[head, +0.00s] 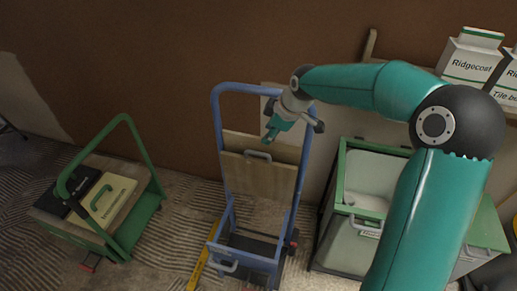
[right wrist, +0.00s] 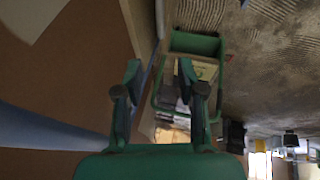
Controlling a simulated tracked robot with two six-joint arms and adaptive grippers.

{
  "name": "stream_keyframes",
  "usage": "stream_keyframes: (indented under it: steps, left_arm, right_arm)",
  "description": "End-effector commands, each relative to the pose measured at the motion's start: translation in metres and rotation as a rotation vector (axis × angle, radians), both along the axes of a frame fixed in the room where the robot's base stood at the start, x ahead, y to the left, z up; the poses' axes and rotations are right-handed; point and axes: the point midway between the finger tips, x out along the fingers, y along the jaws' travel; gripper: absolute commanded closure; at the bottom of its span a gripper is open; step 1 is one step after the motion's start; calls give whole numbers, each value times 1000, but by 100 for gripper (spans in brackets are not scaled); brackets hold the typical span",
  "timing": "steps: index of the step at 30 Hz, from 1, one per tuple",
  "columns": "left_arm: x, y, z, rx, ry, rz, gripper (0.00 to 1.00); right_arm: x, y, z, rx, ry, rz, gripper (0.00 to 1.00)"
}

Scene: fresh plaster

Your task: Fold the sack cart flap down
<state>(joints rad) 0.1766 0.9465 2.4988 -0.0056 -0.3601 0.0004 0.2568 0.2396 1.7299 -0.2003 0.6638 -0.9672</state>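The blue sack cart (head: 229,207) stands upright near the brown wall. A wooden panel with a grey handle (head: 258,175), which looks like the flap, stands upright within its frame; another board edge shows behind its top. My right gripper (head: 269,134) is in front of the upper part of the cart, above the panel's handle and apart from it as far as I can tell. In the right wrist view its two fingers (right wrist: 160,78) are spread with nothing between them. Blue tubing (right wrist: 50,128) shows at left there. My left gripper is not in view.
A green trolley (head: 140,215) with cases on it stands at left; it also shows in the right wrist view (right wrist: 196,45). A green-framed grey bin (head: 340,245) stands close to the cart's right. White Ridgecoat boxes (head: 468,60) sit at upper right. A yellow level (head: 200,265) lies near the cart's base.

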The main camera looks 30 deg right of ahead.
Motion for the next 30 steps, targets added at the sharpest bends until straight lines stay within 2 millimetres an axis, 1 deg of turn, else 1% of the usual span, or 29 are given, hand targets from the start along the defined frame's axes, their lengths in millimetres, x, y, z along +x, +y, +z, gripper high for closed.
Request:
stream_keyframes:
  steps: [1, 9, 15, 21, 24, 30]
  left_arm:
    - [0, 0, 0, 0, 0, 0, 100]
    - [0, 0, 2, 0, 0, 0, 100]
    - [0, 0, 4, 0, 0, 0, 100]
    - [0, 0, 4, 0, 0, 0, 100]
    - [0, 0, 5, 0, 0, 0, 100]
    - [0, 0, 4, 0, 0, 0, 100]
  right_arm:
    - [4, 1, -11, 1, 6, 1, 61]
    - [31, 6, -64, 2, 5, 1, 61]
    - [47, 8, -97, 1, 3, 1, 61]
    - [57, 9, -115, 1, 1, 0, 61]
    - [59, 10, -119, 1, 1, 0, 61]
    - [60, 10, -120, 1, 0, 1, 61]
